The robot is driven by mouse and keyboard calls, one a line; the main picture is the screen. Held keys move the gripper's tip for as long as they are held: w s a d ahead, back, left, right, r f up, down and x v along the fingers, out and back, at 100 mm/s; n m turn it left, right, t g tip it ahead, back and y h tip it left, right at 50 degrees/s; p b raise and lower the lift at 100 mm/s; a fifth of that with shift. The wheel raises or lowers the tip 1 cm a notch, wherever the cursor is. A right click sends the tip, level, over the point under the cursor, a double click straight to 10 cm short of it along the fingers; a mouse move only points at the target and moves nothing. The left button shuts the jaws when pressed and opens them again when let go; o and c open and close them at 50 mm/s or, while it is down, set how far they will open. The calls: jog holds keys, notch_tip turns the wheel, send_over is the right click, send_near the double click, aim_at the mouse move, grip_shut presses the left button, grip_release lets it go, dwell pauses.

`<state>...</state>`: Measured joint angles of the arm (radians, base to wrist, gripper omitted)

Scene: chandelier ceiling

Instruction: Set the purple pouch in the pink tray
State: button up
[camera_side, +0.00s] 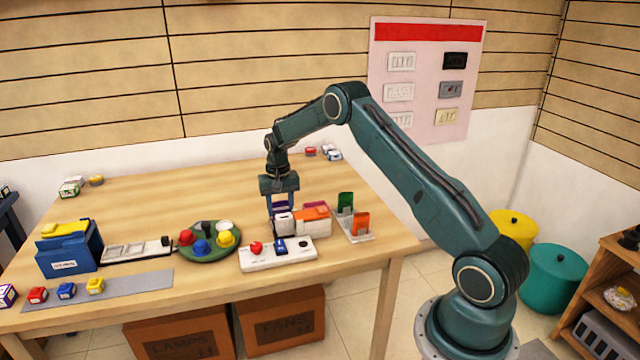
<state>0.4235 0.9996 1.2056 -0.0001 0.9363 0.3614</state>
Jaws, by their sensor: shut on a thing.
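My gripper (281,205) points straight down over the right-centre part of the table. It is shut on a small purple thing, the purple pouch (281,208), of which only a little shows between the fingers. I cannot tell whether the pouch touches anything below. I cannot make out a pink tray with certainty.
An orange-and-white box (313,222) stands just right of my gripper. A white strip (278,255) with small items lies in front. A green round tray (209,251) with coloured domes and a blue bin (69,248) are left.

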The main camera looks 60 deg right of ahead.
aim_at(281, 202)
jog(key=shift+r, duration=0.2)
jog(key=shift+r, duration=3.6)
jog(key=s+d, duration=0.5)
jog(key=d, duration=0.6)
jog(key=shift+s+d+f, duration=0.15)
jog(key=shift+d+f, duration=0.2)
jog(key=shift+f, duration=0.05)
jog(key=shift+f, duration=0.1)
jog(key=shift+f, duration=2.3)
jog(key=shift+f, duration=1)
